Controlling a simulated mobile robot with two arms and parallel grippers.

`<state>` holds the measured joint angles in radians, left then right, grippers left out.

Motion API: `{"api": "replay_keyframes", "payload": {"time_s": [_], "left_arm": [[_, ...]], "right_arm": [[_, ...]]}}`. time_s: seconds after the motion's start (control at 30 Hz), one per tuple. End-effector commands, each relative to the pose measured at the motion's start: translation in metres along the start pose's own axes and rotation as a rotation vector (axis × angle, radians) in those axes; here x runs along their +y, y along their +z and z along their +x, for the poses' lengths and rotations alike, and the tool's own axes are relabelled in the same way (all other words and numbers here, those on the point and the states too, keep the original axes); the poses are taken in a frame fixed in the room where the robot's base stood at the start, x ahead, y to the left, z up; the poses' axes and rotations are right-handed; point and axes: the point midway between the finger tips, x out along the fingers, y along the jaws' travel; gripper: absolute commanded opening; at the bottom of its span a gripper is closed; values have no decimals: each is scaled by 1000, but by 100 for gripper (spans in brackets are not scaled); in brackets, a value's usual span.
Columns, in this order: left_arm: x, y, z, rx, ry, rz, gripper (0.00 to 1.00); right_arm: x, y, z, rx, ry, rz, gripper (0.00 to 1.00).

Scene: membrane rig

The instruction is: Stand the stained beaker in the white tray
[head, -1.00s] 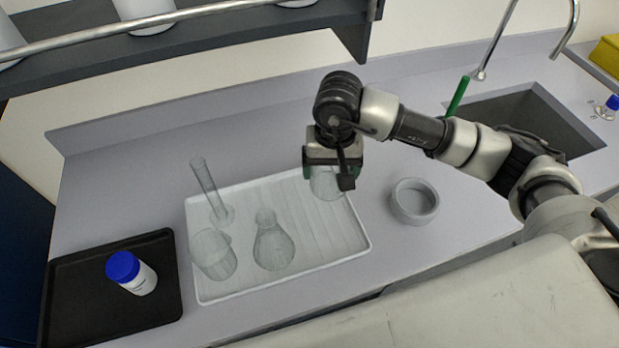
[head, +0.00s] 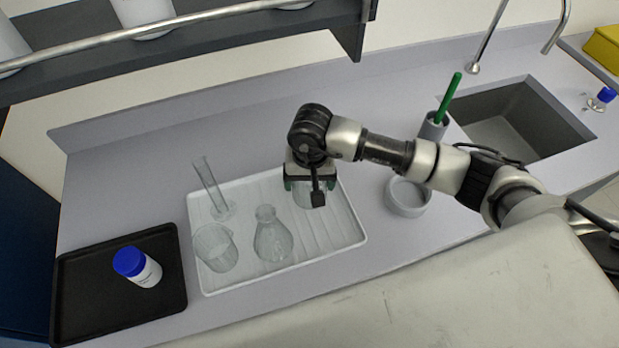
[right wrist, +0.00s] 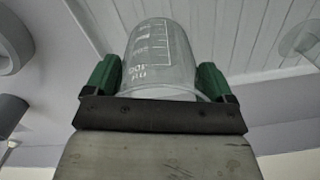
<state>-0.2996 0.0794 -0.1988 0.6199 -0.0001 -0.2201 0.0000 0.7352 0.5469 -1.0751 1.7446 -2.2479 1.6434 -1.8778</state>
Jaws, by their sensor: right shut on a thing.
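My right gripper (head: 311,184) is over the right part of the white tray (head: 349,236). It is shut on a clear beaker with white markings (right wrist: 160,55), seen large between the green fingers in the right wrist view. In the head view the gripper mostly hides this beaker, and I cannot tell whether its base touches the tray. Stains on it are not clear. Another clear beaker (head: 215,250), a conical flask (head: 272,238) and a measuring cylinder (head: 210,185) stand in the left half of the tray. My left gripper is not in view.
A black tray (head: 80,310) with a blue-capped white bottle (head: 138,267) lies at the left. A grey round bowl (head: 407,198) sits right of the white tray. A pot with a green-handled brush (head: 447,100) stands near the sink (head: 510,125). A shelf (head: 250,42) hangs above.

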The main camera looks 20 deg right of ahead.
Motion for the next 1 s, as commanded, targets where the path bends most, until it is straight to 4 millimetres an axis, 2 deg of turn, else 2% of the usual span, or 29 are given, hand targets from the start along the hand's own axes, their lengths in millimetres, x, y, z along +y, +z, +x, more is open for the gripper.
{"api": "replay_keyframes", "payload": {"time_s": [0.03,0.13,0.47,0.5,0.67,0.8,1.0], "left_arm": [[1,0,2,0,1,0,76],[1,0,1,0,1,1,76],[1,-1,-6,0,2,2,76],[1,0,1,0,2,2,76],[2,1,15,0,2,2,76],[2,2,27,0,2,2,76],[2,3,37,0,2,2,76]], "right_arm": [[0,0,2,0,0,0,86],[0,0,1,0,0,0,100],[0,0,-5,0,0,1,100],[0,-1,-7,4,-2,0,100],[0,-2,-37,8,-3,-2,100],[0,-2,-69,8,-3,-2,100],[0,-1,-104,4,-1,0,100]]}}
